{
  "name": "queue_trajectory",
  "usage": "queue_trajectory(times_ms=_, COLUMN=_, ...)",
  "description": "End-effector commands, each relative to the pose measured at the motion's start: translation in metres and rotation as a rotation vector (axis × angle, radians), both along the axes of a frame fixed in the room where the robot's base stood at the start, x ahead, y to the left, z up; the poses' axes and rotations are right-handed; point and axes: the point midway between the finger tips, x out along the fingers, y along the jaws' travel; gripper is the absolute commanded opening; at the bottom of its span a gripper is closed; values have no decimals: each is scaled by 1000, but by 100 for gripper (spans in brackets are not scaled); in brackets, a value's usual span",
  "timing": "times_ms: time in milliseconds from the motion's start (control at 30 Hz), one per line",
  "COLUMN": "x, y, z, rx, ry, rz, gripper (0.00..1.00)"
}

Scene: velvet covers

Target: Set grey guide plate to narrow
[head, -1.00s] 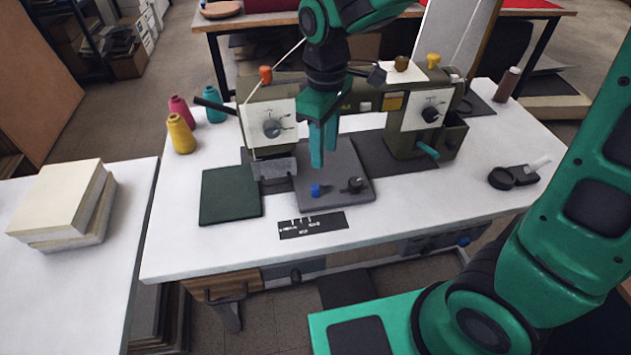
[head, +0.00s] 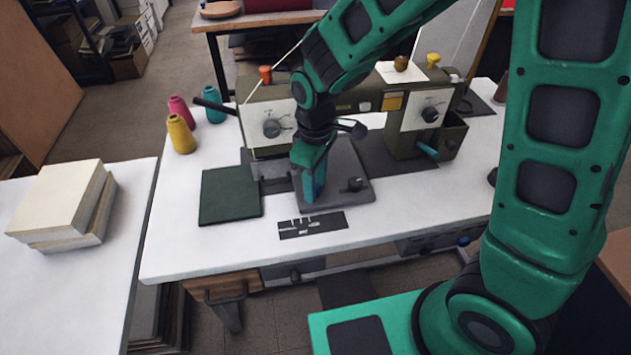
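The grey guide plate (head: 348,168) lies on the white table in front of the sewing machine (head: 357,100). A black knob (head: 355,184) stands on its right part. A black label strip (head: 312,225) with white marks lies in front of the plate. My gripper (head: 309,197) points down at the plate's front left part, where it hides the blue knob. The fingers look close together. I cannot tell whether they are open or shut, or whether they touch the knob.
A dark green pad (head: 230,194) lies left of the plate. Thread spools (head: 181,134) stand at the back left. A stack of cream blocks (head: 62,205) sits on the side table. The white table (head: 180,240) is clear at its front left.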

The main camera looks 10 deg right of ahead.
Motion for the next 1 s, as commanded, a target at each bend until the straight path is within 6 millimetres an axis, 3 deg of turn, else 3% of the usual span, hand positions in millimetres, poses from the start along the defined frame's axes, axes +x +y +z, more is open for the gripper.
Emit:
queue_trajectory(times_ms=267, x=0, y=0, z=-1, rx=0, ry=0, rz=0, gripper=37)
queue_trajectory(times_ms=400, x=0, y=0, z=-1, rx=0, ry=0, rz=0, gripper=4)
queue_trajectory(times_ms=433, x=0, y=0, z=-1, rx=0, ry=0, rz=0, gripper=0)
queue_trajectory(times_ms=600, x=1, y=2, z=-1, rx=1, ry=-1, rz=1, gripper=0)
queue_trajectory(times_ms=800, x=1, y=21, z=-1, rx=2, ry=-2, rz=2, gripper=0)
queue_trajectory(times_ms=1000, x=1, y=21, z=-1, rx=2, ry=-3, rz=0, gripper=0)
